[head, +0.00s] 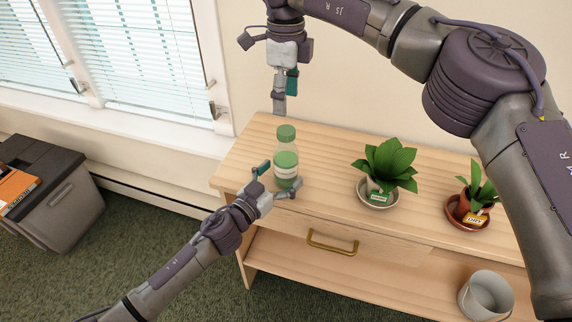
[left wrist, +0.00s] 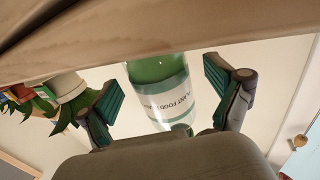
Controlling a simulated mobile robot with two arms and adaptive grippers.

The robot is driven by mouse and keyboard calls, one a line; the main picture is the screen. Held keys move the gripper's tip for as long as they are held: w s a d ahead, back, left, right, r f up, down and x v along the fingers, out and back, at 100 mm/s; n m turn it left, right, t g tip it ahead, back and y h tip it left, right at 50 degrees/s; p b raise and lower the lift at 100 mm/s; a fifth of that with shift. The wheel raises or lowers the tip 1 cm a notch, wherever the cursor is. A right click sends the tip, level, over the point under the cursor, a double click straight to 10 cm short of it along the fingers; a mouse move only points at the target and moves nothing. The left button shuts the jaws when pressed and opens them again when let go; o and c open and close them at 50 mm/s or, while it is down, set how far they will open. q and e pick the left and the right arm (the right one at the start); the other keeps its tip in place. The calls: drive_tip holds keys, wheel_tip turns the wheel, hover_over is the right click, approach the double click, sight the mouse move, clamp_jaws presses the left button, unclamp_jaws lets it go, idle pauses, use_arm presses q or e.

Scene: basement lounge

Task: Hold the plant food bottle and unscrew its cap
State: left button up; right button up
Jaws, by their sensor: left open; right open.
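The plant food bottle (head: 286,160), clear with green contents, a white label and a green cap (head: 286,132), stands upright on the wooden cabinet top near its left end. In the left wrist view the bottle (left wrist: 160,88) shows its label between the fingers. My left gripper (head: 277,183) is open, low at the bottle's front, its fingers apart on either side; I see no clear contact. My right gripper (head: 285,98) is open, pointing down above and slightly behind the cap, and it is empty. The cap is out of the left wrist view.
A potted plant in a pale saucer (head: 378,200) and another in a terracotta saucer (head: 466,222) stand to the right on the cabinet (head: 325,175). A grey bucket (head: 486,297) is at lower right. A window and wall are behind; a dark bin (head: 62,195) is at left.

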use_arm(q)
drive_tip(key=shift+x, duration=0.8)
